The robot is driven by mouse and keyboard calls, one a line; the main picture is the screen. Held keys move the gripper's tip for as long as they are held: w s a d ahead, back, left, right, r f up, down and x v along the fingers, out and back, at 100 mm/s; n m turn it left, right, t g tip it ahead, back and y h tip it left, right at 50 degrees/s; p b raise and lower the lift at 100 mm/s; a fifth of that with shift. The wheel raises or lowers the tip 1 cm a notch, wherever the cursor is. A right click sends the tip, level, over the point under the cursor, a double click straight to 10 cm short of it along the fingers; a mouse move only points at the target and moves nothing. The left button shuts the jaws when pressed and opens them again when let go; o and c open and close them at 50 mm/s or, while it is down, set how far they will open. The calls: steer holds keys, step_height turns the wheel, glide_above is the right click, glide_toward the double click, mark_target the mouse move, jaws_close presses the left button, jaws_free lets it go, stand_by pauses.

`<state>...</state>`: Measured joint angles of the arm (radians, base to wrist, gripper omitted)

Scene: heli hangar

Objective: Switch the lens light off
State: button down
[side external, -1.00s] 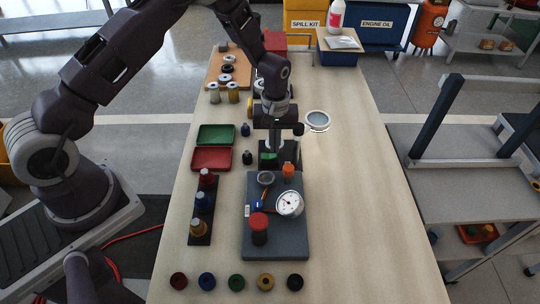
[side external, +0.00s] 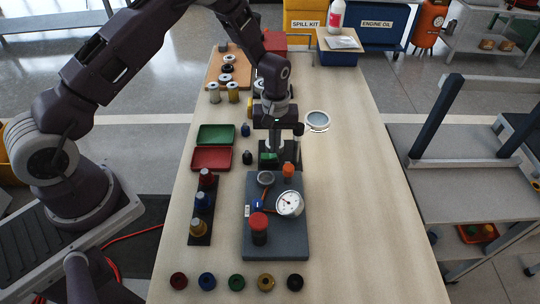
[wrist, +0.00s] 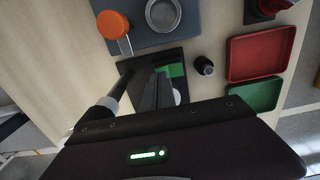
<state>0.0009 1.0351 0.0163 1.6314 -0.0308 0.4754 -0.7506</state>
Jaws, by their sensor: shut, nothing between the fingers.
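The lens light has a round, pale-rimmed lens (side external: 318,120) over the table, right of my gripper. A black base (side external: 292,155) with a green part (side external: 268,157) stands below my gripper, with a dark post beside it. In the wrist view, the black base (wrist: 125,68) and the green part (wrist: 176,70) lie at my fingertips. My gripper (wrist: 160,78) is shut and empty, pointing down at the base near the green part. It also shows in the side view (side external: 270,148). I cannot tell whether the fingertips touch it. The fingers partly hide the base.
A grey board (side external: 285,240) with a dial gauge (side external: 290,204) and a red-topped post stands in front of the base. Green (side external: 216,134) and red (side external: 212,158) trays lie left. A small dark knob (wrist: 204,65) is close to my fingers. The table's right side is clear.

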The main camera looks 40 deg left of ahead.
steer(key=shift+f, duration=0.2)
steer(key=shift+r, duration=0.1)
step_height(320, 180, up, 7)
stand_by(0.6)
